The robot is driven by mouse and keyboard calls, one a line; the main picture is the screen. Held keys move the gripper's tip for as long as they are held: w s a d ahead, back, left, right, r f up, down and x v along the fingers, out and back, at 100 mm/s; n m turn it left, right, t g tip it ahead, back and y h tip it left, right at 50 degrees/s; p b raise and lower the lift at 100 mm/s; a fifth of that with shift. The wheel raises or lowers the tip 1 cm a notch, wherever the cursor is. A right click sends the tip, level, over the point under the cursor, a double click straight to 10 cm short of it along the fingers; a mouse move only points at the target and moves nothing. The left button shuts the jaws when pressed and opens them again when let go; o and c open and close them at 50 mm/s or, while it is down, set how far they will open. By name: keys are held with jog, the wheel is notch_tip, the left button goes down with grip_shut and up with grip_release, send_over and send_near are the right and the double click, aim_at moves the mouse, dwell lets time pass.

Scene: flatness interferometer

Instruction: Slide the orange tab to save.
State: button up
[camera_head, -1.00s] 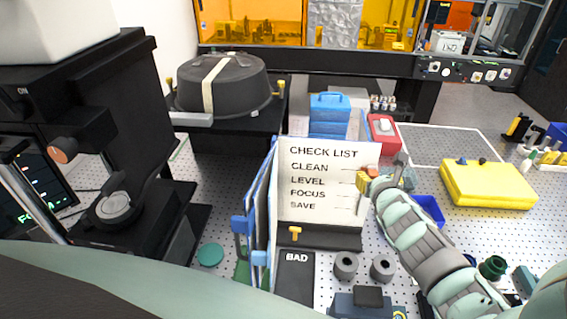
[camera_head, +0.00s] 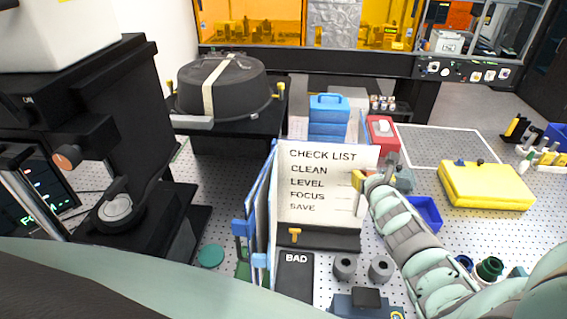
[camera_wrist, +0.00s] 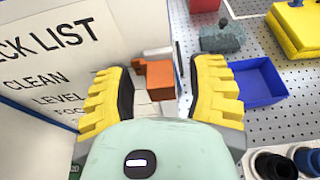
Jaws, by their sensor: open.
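The checklist board (camera_head: 325,160) stands upright, with the printed lines CLEAN, LEVEL, FOCUS and SAVE. It also shows at the left of the wrist view (camera_wrist: 45,75). The orange tab (camera_wrist: 160,79) shows near the board's right edge in the wrist view, between my fingers, with a smaller orange-brown piece (camera_wrist: 139,66) beside it. My gripper (camera_wrist: 162,72) is open, one yellow finger on each side of the tab, with gaps visible. In the head view my gripper (camera_head: 358,181) is at the board's right edge and hides the tab. Whether a finger touches the tab cannot be told.
A blue bin (camera_head: 425,211) and a yellow case (camera_head: 486,186) lie to the right. A red box (camera_head: 382,133) stands behind.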

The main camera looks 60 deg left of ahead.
aim_at(364, 202)
jog(key=shift+c, duration=0.2)
grip_shut()
jog(key=f+b, duration=0.6)
jog(key=s+d+f+b, duration=0.1)
jog(key=f+b, duration=0.2)
jog(key=shift+f, duration=0.2)
jog(key=shift+r, duration=0.1)
jog(key=shift+o, duration=0.2)
grip_release()
